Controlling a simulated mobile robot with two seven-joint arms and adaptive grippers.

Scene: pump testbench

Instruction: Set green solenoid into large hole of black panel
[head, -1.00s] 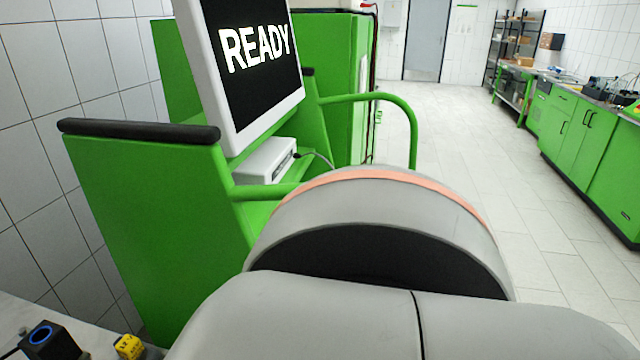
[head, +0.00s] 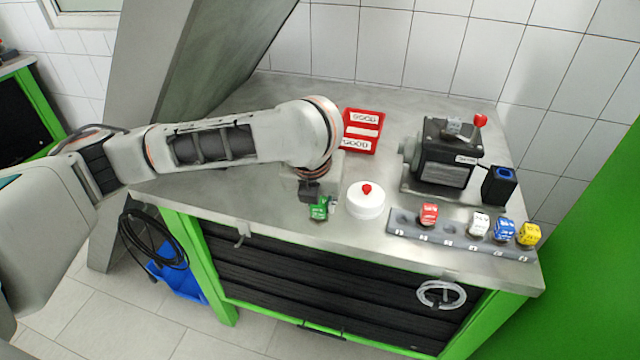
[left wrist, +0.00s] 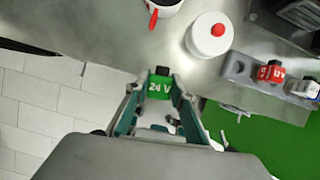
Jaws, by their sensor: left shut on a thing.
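The green solenoid (head: 319,211) is held in my left gripper (head: 322,203), above the front part of the metal bench. In the left wrist view the solenoid (left wrist: 160,88), marked "24 V", sits between the two fingers of the left gripper (left wrist: 157,92). A black machine (head: 446,160) with a lever with a red ball stands at the back right of the bench. I cannot make out a black panel with a large hole for certain. My right gripper is not in view.
A grey rail (head: 455,240) holds red (head: 429,212), white (head: 479,222), blue (head: 504,229) and yellow (head: 529,234) solenoids. A white round container (head: 366,204) with a red knob stands just right of my gripper. A red holder (head: 362,131) and a black box with a blue ring (head: 499,186) stand behind.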

